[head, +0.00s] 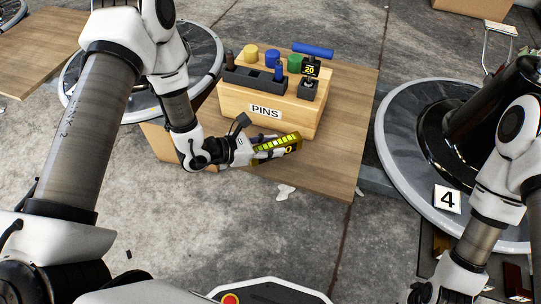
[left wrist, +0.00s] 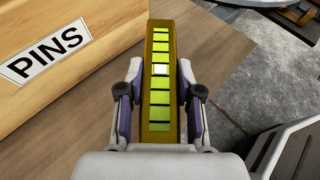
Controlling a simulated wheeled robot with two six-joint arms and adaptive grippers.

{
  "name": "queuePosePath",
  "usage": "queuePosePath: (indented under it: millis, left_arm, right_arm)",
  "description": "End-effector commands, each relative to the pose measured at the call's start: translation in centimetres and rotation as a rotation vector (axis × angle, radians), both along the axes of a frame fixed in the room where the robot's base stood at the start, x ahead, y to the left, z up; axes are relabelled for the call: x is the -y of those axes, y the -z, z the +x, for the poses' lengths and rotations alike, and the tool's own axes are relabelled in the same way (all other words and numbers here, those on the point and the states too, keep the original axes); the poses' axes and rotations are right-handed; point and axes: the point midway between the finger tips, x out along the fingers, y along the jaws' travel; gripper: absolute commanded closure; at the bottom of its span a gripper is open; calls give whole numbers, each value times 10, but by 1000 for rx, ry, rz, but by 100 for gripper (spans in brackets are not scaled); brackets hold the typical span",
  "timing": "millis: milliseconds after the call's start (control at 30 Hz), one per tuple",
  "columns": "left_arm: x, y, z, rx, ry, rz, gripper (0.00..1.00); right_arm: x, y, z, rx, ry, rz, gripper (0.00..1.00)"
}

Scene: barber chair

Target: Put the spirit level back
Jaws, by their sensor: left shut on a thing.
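The spirit level (head: 276,146) is a yellow bar with a row of bright green segments along one face. My left gripper (head: 262,150) is shut on it, one finger on each long side, in front of the wooden PINS box (head: 262,112). In the left wrist view, the level (left wrist: 160,80) sits lengthwise between the fingers of the left gripper (left wrist: 160,88), its far end sticking out beyond them. My right arm is at the lower right of the head view; the jaws of my right gripper (head: 432,292) do not show clearly.
A blue rod (head: 313,50) lies behind. Bare wooden tabletop (head: 345,120) shows at right. Round chair bases flank the table. A white scrap (head: 285,191) lies on the floor.

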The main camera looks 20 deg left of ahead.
Motion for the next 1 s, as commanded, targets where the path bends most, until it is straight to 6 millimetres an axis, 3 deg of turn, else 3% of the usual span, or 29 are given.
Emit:
queuePosePath:
  millis: [233,567,600,633,667,1000]
  left_arm:
    - [-5,36,2,-2,2,1,100]
    - [-4,39,2,-1,2,0,100]
    - [-4,38,2,-2,2,1,55]
    - [-4,38,2,-2,2,1,44]
    - [-4,38,2,-2,2,1,40]
    - [-5,33,2,-2,1,0,40]
  right_arm:
    - [0,20,0,0,0,0,100]
    - [0,21,0,0,0,0,100]
    - [0,20,0,0,0,0,100]
    - [0,20,0,0,0,0,100]
    - [0,20,0,0,0,0,100]
    - [0,16,0,0,0,0,100]
